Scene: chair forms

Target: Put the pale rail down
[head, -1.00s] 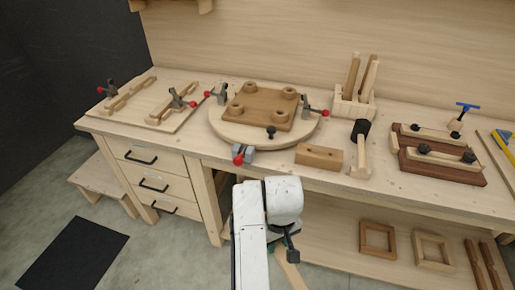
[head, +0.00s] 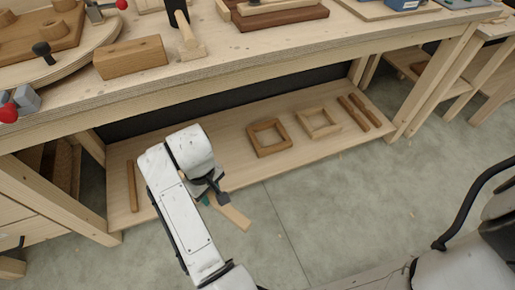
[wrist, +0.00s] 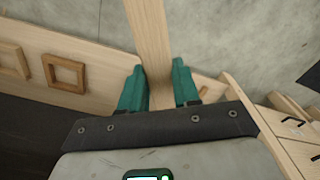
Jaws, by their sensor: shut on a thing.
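The pale rail (head: 234,214) is a flat light-wood strip. My gripper (head: 209,199) is shut on it, in front of the low shelf under the workbench. In the head view the rail's free end points down and right, over the grey floor. In the wrist view the rail (wrist: 149,34) runs up from between the green fingers of my gripper (wrist: 158,70) and out of the top edge. The part deep between the fingers is hidden, and I cannot tell its exact height.
The low shelf (head: 225,158) carries two square wooden frames (head: 269,138) (head: 318,123), two dark rails (head: 359,113) and a brown rail (head: 132,187) at its left. Bare shelf lies between them. The workbench top (head: 225,54) overhangs it. The floor (head: 340,210) in front is clear.

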